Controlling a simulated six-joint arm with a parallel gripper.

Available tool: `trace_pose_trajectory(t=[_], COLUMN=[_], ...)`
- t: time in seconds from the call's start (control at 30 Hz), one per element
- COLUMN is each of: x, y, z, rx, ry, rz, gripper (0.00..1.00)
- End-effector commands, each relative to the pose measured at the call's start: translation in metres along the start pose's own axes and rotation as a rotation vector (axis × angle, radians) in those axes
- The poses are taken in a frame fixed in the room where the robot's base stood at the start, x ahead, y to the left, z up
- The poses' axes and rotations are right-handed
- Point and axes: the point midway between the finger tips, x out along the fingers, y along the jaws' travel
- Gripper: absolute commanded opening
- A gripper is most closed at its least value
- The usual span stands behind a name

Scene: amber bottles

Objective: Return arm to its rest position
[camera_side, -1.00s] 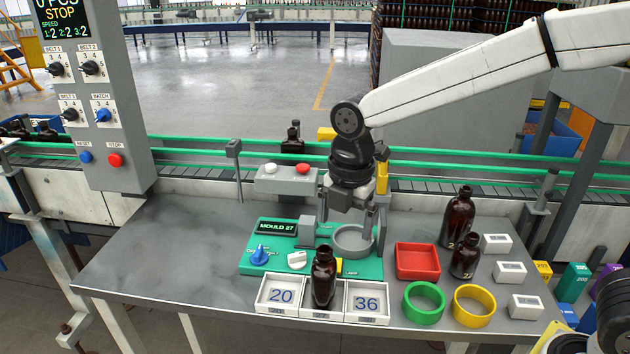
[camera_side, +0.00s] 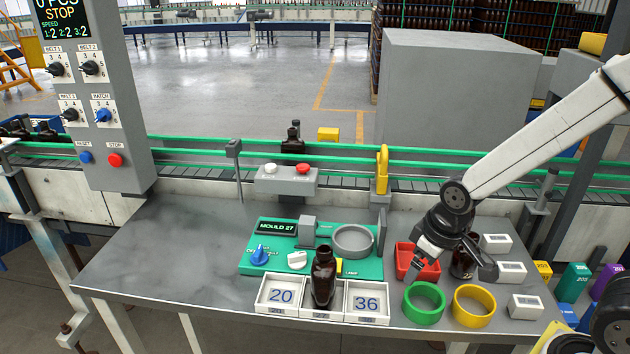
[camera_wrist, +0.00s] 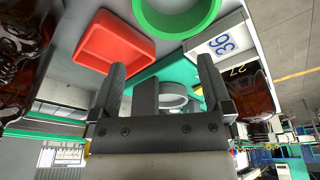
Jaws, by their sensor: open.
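My gripper (camera_side: 446,270) hangs over the right part of the table in the side view, near the red tray (camera_side: 404,262) and the green ring (camera_side: 424,304). In the wrist view my gripper (camera_wrist: 158,90) has its two fingers spread with nothing held between them. One amber bottle (camera_side: 323,277) stands upright in the middle white bin, between the bins marked 20 and 36. Another amber bottle (camera_side: 462,262) stands behind my gripper and is partly hidden. The tall bottle seen earlier beside it is hidden by my arm.
The green mould panel (camera_side: 290,263) with its grey ring (camera_side: 352,241) is clear of my arm. A yellow ring (camera_side: 474,306) and several white blocks (camera_side: 512,271) are at the right. The conveyor (camera_side: 210,165) runs behind. The table's left side is free.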

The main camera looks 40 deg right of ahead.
Motion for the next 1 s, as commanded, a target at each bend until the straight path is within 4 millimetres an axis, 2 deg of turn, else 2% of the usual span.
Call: trace_pose_trajectory(t=[0.1,0.23,1.0], x=[0.0027,0.0039,0.0038], y=[0.0035,0.0048,0.0047], z=[0.0089,0.0123,0.0121], rx=[0.099,0.143,0.144], ry=[0.009,0.012,0.013], rz=[0.004,0.006,0.006], gripper=[1.0,1.0,1.0])
